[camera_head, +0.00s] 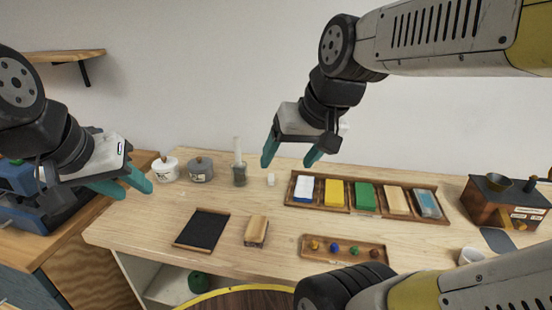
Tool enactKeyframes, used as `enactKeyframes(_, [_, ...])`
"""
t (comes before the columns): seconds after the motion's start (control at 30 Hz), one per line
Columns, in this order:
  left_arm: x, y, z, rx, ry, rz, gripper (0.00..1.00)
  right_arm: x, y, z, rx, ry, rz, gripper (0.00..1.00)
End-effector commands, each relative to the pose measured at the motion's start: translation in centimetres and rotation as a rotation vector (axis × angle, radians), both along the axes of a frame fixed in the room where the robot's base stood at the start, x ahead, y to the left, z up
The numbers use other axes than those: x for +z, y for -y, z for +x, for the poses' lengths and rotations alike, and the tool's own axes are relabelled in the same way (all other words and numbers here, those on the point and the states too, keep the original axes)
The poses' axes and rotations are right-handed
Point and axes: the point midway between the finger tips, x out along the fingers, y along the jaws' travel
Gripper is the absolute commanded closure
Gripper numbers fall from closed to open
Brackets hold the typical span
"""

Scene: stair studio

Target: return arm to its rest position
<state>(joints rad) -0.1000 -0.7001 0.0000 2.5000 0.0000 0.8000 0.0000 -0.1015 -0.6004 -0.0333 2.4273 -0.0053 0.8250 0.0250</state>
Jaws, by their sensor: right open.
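My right gripper (288,161) hangs from the arm that comes in from the upper right. Its two teal fingers are spread and empty, pointing down in the air in front of the wall, above the back of the wooden table (190,258). My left gripper (137,190) comes in from the left edge. Its two teal fingertips stand apart with nothing between them, near the table's left side and left of the white pot (165,169).
A grey pot (200,170) and a glass jar (239,174) stand at the back. A wooden tray (321,208) holds several coloured blocks. A small tray (305,249), a black slate (202,230), a wooden block (256,231) and a coffee grinder (490,204) also occupy the table.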

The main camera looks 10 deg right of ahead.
Motion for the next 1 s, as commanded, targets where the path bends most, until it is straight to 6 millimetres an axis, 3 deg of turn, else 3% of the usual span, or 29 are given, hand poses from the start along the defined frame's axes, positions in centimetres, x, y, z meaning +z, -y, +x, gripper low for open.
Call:
enactKeyframes(0.2, [0.0, 0.0, 0.0, 0.0, 0.0, 0.0, 0.64, -0.4, -0.8, -2.1, 0.035, 0.059, -0.02, 0.26])
enactKeyframes(1.0, [0.0, 0.0, 0.0, 0.0, 0.0, 0.0, 0.64, -0.4, -0.8, -2.2, 0.038, 0.061, -0.022, 0.26])
